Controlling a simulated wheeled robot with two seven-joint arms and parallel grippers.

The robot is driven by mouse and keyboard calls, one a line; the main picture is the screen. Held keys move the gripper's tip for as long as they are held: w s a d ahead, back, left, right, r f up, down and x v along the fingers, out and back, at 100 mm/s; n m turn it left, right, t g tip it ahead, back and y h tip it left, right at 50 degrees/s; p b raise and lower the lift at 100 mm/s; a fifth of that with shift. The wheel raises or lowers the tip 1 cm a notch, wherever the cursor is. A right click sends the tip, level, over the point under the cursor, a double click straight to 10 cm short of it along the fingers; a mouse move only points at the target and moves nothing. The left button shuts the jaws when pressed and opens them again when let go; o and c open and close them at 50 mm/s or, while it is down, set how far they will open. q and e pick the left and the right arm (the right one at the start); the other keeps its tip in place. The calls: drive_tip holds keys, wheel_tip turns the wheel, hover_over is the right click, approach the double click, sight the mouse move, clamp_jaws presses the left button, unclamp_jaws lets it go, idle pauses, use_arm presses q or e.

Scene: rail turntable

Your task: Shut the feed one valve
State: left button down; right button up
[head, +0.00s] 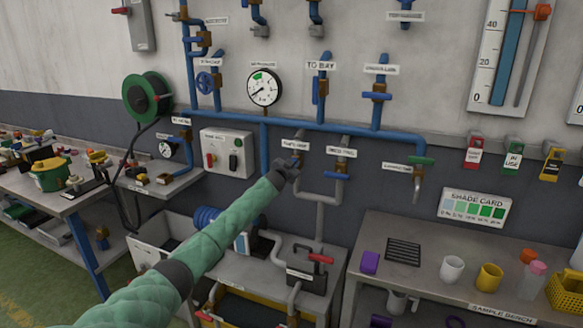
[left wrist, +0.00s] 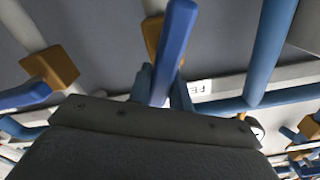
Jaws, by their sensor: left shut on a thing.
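The feed one valve is on the wall piping, under a label (head: 295,146) that looks to read feed one. My left gripper (head: 287,170) is at this valve and covers most of it in the head view. In the left wrist view, the left gripper (left wrist: 162,88) is shut on a blue lever handle (left wrist: 177,40), one finger on each side. A brass valve body shows behind the handle, and a label (left wrist: 200,87) starting "FE" is partly visible. The handle's angle to its pipe is hard to tell. My right gripper is not in view.
The feed two valve (head: 337,176), with a blue handle lying crosswise, is close to the right. A blue main pipe (head: 330,125) runs above. A pressure gauge (head: 264,87) hangs up left. A bench (head: 430,280) with cups stands at lower right.

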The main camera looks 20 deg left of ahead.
use_arm(q)
drive_tip(key=m, duration=0.2)
drive_tip(key=m+b, duration=0.1)
drive_tip(key=shift+d+f+m, duration=0.35)
drive_tip(key=shift+m, duration=0.05)
drive_tip(key=m, duration=0.1)
drive_tip(key=m+b, duration=0.1)
drive_tip(key=shift+d+f+m, duration=0.2)
drive_tip(key=shift+m, duration=0.2)
drive_tip(key=m, duration=0.3)
drive_tip(key=f+m, duration=0.1)
drive_tip(key=m, duration=0.2)
drive_tip(key=shift+d+f+b, duration=0.2)
drive_tip(key=shift+b, duration=0.2)
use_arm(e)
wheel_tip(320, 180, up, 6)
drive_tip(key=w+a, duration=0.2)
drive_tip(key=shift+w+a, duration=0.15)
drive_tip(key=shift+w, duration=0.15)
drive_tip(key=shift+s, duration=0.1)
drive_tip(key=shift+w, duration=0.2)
use_arm(q)
drive_tip(key=c, duration=1.3)
unclamp_jaws()
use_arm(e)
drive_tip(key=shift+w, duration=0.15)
